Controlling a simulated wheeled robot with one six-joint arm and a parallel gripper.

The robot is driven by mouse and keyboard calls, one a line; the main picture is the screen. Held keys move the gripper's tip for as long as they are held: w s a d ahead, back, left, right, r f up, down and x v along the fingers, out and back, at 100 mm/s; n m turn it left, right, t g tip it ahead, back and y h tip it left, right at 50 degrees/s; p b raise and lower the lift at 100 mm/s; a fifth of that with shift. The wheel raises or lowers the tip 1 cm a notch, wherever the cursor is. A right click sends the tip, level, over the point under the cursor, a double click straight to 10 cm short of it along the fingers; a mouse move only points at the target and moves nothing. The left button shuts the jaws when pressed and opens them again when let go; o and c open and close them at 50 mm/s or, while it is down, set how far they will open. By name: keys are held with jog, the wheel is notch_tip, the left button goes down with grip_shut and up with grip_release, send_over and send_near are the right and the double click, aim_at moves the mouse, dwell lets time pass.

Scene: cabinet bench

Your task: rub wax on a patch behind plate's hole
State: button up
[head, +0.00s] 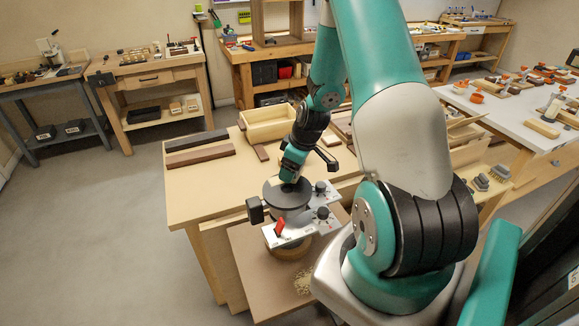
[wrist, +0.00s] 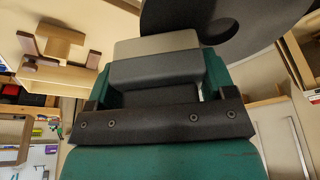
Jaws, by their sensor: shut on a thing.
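My gripper (head: 290,178) points down at a round dark plate (head: 272,197) on a bench fixture. In the wrist view the plate (wrist: 275,22) fills the top right, with a curved opening at its lower left edge. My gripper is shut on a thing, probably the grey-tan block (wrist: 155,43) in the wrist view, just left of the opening. I cannot tell for sure that this block is the wax. Whether it touches anything behind the hole is hidden, and the patch is not visible.
The fixture has black knobs (head: 322,212), a red switch (head: 280,228) and a black side block (head: 255,210). A round wooden piece (head: 288,252) sits below it, near pale shavings (head: 303,283). A wooden box (head: 268,123) and dark bars (head: 198,140) lie behind. The floor at left is clear.

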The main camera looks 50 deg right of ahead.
aim_at(275, 178)
jog(key=shift+w+a+f, duration=0.1)
jog(key=shift+w+a, duration=0.2)
jog(key=shift+a, duration=0.35)
jog(key=shift+w+a, duration=0.25)
jog(key=shift+a, duration=0.35)
jog(key=shift+w+a, duration=0.3)
jog(key=shift+a, duration=0.35)
notch_tip(275, 178, up, 8)
jog(key=p, duration=0.5)
jog(key=shift+d, duration=0.1)
